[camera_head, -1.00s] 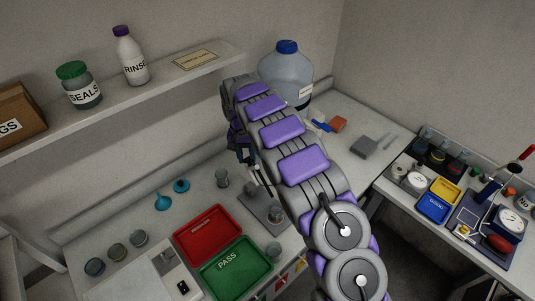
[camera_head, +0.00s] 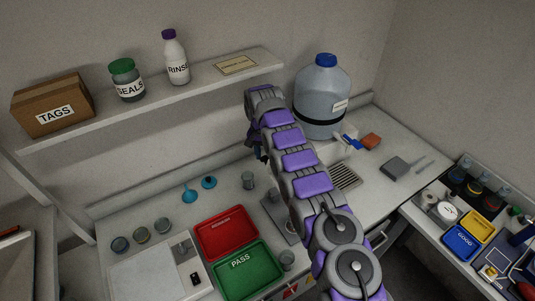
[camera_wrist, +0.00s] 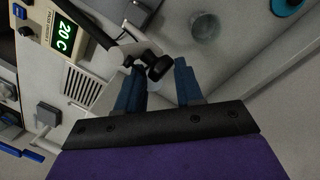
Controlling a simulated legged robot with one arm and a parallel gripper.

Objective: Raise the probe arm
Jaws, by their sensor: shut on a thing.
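In the wrist view, the probe arm (camera_wrist: 105,38) is a dark bar that runs from beside the meter toward my fingers and ends in a black knob (camera_wrist: 157,67). My gripper (camera_wrist: 160,75) has two blue fingers, one on each side of the knob, and is shut on this end of the probe arm. The meter body (camera_wrist: 52,62) has a green display (camera_wrist: 65,32) reading 20 C. In the head view, my gripper (camera_head: 260,150) shows only partly beside my purple and grey arm, which hides the probe arm and most of the meter.
A clear beaker (camera_wrist: 205,27) stands close to the gripper in the wrist view. In the head view, a red tray (camera_head: 227,233) and a green PASS tray (camera_head: 248,270) lie on the bench. A blue-capped carboy (camera_head: 322,97) stands behind my arm. A shelf (camera_head: 150,101) runs above the bench.

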